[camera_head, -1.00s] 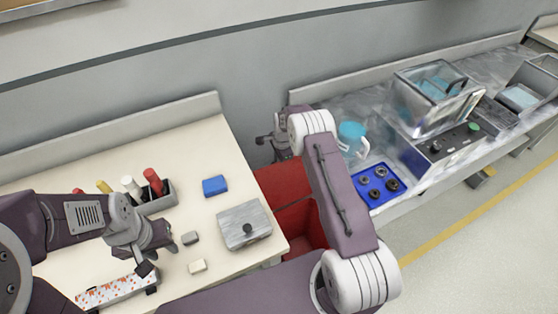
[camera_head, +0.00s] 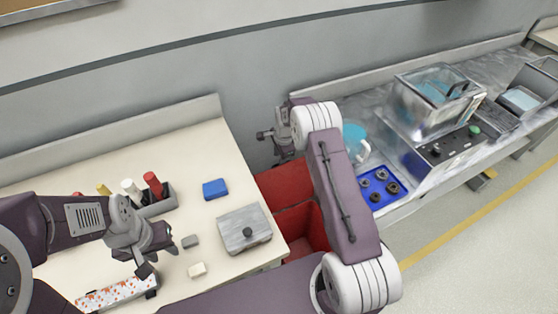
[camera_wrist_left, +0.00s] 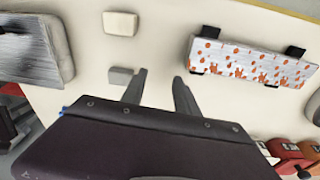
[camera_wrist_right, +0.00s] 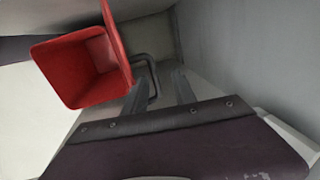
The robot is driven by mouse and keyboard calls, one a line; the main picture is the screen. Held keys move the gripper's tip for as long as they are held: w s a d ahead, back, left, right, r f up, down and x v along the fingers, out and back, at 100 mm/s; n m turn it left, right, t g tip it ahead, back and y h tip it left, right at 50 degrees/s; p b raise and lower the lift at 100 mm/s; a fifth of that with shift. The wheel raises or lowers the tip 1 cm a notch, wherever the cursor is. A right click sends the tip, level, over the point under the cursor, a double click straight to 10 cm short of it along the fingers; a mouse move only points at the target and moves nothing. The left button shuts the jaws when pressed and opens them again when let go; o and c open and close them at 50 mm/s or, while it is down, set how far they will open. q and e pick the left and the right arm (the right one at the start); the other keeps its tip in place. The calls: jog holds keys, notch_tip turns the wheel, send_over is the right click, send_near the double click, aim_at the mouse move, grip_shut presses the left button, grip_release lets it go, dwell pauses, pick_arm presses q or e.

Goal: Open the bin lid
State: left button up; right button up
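The red bin (camera_head: 302,232) stands in the gap between the two counters, partly hidden by my right arm in the head view. Its lid (camera_head: 281,181) is raised at the wall side. In the right wrist view the bin (camera_wrist_right: 72,75) shows its open, empty-looking inside, and the lid (camera_wrist_right: 117,38) stands up from its edge. My right gripper (camera_head: 264,136) is behind the lid, near the wall. Its fingers (camera_wrist_right: 158,84) are apart with nothing between them. My left gripper (camera_head: 160,255) is over the left table, open and empty (camera_wrist_left: 158,82).
The left table holds a grey metal box (camera_head: 245,230), a blue block (camera_head: 215,188), a bottle rack (camera_head: 158,204) and a patterned strip (camera_head: 115,293). A bent pipe (camera_wrist_right: 151,78) is beside the bin.

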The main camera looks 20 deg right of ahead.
pick_arm(q)
jog(key=shift+s+r, duration=0.1)
jog(key=shift+r, duration=0.05)
pick_arm(e)
jog(key=r, duration=0.2)
jog(key=s+r, duration=0.1)
jog(key=r, duration=0.2)
jog(key=shift+r, duration=0.1)
pick_arm(q)
jog(key=shift+a, duration=0.1)
